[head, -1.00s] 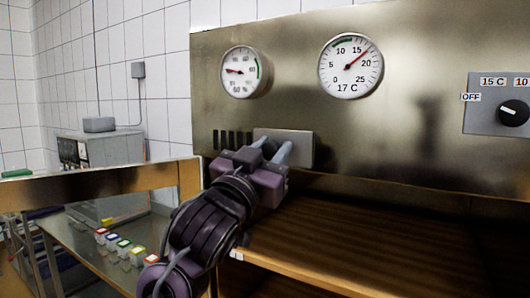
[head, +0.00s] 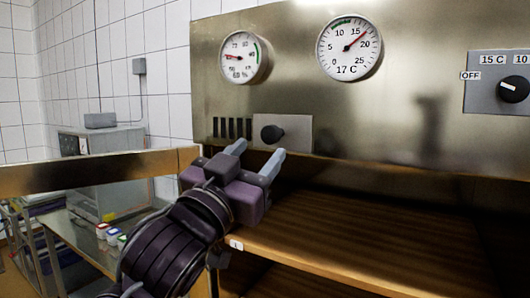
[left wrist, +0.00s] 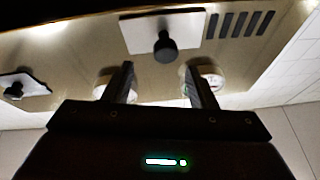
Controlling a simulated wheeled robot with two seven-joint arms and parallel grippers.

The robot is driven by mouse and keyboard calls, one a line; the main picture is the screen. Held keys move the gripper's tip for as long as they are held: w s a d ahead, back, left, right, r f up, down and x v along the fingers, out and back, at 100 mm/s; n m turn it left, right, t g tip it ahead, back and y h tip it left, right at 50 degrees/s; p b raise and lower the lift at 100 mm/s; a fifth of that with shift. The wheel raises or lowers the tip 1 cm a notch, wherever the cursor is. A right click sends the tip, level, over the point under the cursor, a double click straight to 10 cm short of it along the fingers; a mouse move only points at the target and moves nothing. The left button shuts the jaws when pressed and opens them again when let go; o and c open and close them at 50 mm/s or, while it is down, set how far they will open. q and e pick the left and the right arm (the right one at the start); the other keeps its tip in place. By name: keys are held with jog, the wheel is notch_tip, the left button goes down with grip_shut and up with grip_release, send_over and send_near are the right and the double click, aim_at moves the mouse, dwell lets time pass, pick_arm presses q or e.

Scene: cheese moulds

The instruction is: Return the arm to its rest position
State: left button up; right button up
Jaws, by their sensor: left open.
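My left gripper (head: 256,160) is open and empty in the head view. It is in front of the metal panel, just below a small plate with a black knob (head: 271,134). The fingers appear apart from the knob. In the left wrist view the two fingers (left wrist: 162,84) are spread, and the same black knob (left wrist: 165,46) shows beyond them. My right gripper is not in view.
The metal panel (head: 300,90) carries a humidity gauge (head: 240,58), a 17 C temperature gauge (head: 348,48) and a second dial (head: 512,89) at right. A wooden shelf (head: 350,235) lies below. A metal bar (head: 80,172) crosses at left, before a side table with small coloured-lid containers (head: 110,234).

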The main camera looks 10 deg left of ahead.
pick_arm(q)
jog(key=shift+s+a+f, duration=0.1)
jog(key=shift+s+f, duration=0.05)
jog(key=shift+s, duration=0.15)
